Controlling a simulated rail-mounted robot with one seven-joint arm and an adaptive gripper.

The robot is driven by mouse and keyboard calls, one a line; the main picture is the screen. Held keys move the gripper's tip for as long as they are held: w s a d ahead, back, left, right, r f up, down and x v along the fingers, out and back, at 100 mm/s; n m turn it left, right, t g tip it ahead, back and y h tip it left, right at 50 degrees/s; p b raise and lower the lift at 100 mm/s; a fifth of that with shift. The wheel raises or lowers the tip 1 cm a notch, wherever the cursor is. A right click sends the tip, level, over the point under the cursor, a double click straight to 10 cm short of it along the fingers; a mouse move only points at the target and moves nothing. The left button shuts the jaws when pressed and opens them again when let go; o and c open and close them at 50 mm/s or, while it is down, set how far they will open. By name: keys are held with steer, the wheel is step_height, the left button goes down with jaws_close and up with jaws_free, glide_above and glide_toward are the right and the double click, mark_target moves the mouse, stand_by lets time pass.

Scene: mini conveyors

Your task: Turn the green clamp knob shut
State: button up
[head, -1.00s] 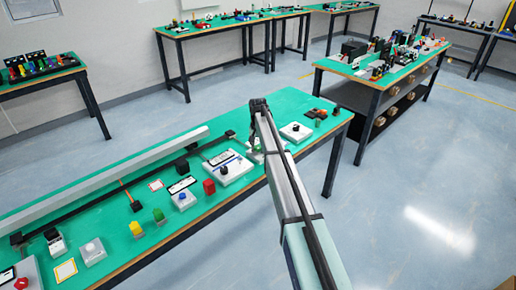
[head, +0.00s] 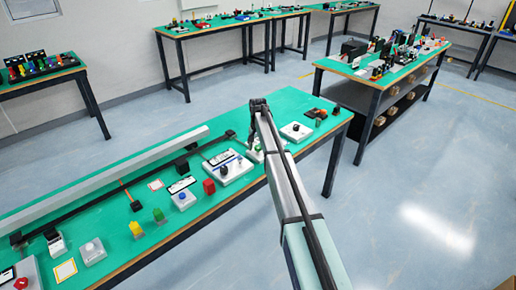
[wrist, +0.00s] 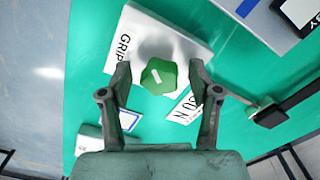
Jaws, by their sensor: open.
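The green clamp knob (wrist: 160,77) shows in the wrist view, on a white block (wrist: 180,24) lettered "GRIP". It is many-sided, with a white mark on its top face. My gripper (wrist: 157,78) is open, its two fingers on the left and right of the knob with the knob between them. Small gaps seem to show between fingers and knob, but contact is hard to judge.
A red block (head: 209,187) is further left. A dark rail (wrist: 285,107) crosses the wrist view at the right.

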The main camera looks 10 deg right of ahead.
mark_target(258, 147)
step_height(258, 147, up, 12)
stand_by(0.6)
